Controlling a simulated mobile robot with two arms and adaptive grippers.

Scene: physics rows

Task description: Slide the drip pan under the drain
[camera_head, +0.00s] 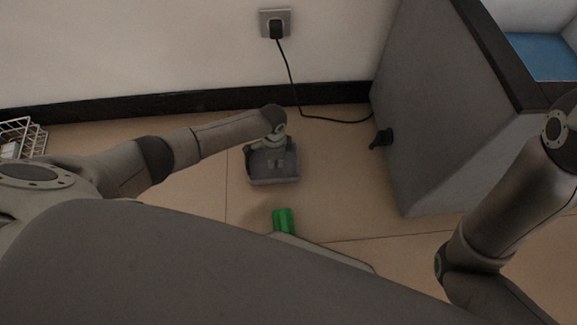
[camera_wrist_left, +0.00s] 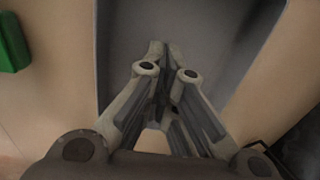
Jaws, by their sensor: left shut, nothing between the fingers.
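The drip pan (camera_head: 274,181) is a grey, shallow, square tray on the tan floor, left of the grey cabinet. The drain (camera_head: 380,139) is a short black spout low on the cabinet's side; the pan stands apart from it, to its left. My left gripper (camera_head: 277,162) reaches down over the pan, with its fingers shut and empty. In the left wrist view, the closed fingertips (camera_wrist_left: 160,48) lie over the grey inside of the pan (camera_wrist_left: 210,40); I cannot tell whether they touch it. My right arm shows at the right, but its gripper is out of view.
A green object (camera_head: 283,220) lies on the floor in front of the pan. A black cord (camera_head: 289,75) runs from the wall outlet (camera_head: 275,23) to the floor behind the cabinet (camera_head: 430,110). A white wire rack (camera_head: 22,135) stands far left. The floor between pan and spout looks clear.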

